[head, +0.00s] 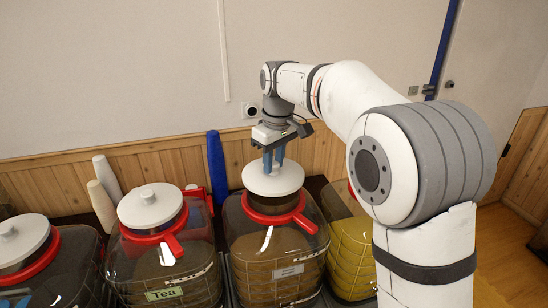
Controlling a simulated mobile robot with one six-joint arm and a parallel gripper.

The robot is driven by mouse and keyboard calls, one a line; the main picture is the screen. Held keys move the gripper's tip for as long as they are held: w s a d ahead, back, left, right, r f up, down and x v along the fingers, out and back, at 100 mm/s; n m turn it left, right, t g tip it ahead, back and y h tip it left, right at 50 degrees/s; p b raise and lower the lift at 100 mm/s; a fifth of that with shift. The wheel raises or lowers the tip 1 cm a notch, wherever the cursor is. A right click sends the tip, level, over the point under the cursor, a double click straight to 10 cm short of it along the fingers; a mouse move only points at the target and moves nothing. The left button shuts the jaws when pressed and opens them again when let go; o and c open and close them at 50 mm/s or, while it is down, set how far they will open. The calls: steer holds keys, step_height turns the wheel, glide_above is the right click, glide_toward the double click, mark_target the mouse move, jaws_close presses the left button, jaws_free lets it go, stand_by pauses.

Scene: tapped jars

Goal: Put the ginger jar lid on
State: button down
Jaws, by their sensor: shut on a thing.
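My gripper (273,160) points down in the head view, its blue fingers shut on the knob of a round white lid (288,187). The lid is level over the mouth of a clear jar (262,248) with brown contents, a red collar (280,216) and a red tap. A dark band shows between lid and collar; I cannot tell whether the lid touches the rim. The jar's small grey label (288,271) is too blurred to read, so I cannot confirm it is ginger.
The tea jar (165,265) and another jar (75,255) stand to the left with white lids on. A jar with yellow contents (350,248) stands right, partly behind my arm. A blue roll (216,165) and pale cones (104,180) stand near the wooden wall panelling.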

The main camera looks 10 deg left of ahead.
mark_target(273, 173)
steer(key=shift+f+b, duration=0.45)
steer(key=shift+f, duration=0.6)
steer(key=shift+f+b, duration=0.4)
steer(key=shift+f, duration=0.55)
stand_by(0.5)
stand_by(0.5)
steer(key=c, duration=1.1)
jaws_free()
steer(key=shift+r, duration=0.1)
steer(key=shift+s+d+r, duration=0.1)
steer(key=shift+d+r, duration=0.05)
steer(key=shift+r, duration=1.8)
steer(key=shift+s+d+r, duration=0.1)
steer(key=shift+r, duration=1.8)
